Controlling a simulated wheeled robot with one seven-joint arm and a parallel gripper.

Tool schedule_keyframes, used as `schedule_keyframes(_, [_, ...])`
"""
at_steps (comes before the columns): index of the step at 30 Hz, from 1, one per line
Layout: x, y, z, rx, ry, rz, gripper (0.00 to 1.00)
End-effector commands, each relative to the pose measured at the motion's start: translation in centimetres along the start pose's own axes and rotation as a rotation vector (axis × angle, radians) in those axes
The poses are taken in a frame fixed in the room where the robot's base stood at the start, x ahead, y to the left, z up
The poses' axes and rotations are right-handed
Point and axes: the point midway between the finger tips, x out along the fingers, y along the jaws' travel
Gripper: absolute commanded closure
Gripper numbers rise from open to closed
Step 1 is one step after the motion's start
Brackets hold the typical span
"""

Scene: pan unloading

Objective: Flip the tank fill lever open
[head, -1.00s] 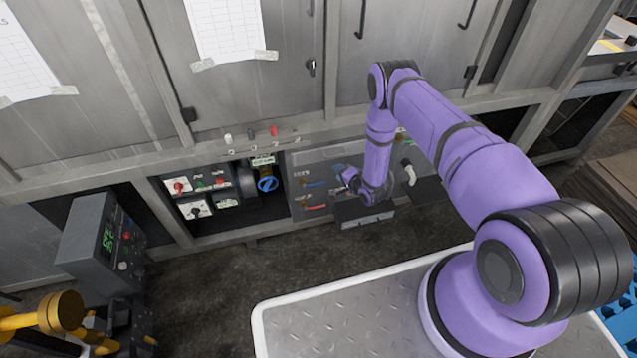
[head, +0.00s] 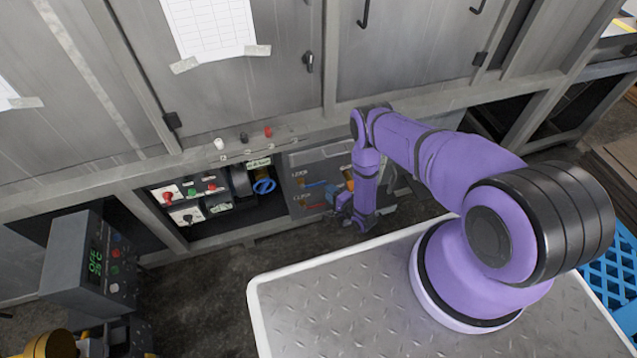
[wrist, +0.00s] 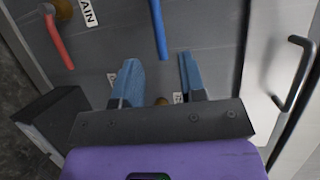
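My gripper (wrist: 160,82) is open, with its two blue fingers apart and pointing at the grey valve panel in the wrist view. A round brass fitting (wrist: 162,101) shows between the fingers near their base, with a partly hidden white label (wrist: 180,98) beside it. A blue lever (wrist: 158,30) lies beyond the fingertips, apart from them. A red lever (wrist: 58,40) is at upper left beside a label ending "AIN". The blue lever (head: 319,184) and red lever (head: 312,206) also show in the head view, left of my gripper (head: 342,212). I cannot tell which lever is the tank fill lever.
A dark box (wrist: 50,120) juts out at left in the wrist view, and a black pull handle (wrist: 296,75) is at right.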

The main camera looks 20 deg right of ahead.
Motion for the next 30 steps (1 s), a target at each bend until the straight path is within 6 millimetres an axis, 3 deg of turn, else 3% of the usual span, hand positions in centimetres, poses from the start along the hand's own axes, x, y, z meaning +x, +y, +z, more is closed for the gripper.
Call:
schedule_keyframes(6, [3.9,0.0,0.1,-0.002,-0.001,-0.001,0.62])
schedule_keyframes(12, [6.2,0.0,0.0,-0.001,-0.001,0.000,0.62])
schedule_keyframes(25, [7.0,0.0,0.0,0.001,0.001,0.001,0.62])
schedule_keyframes(30, [7.0,0.0,0.0,0.000,0.001,0.001,1.00])
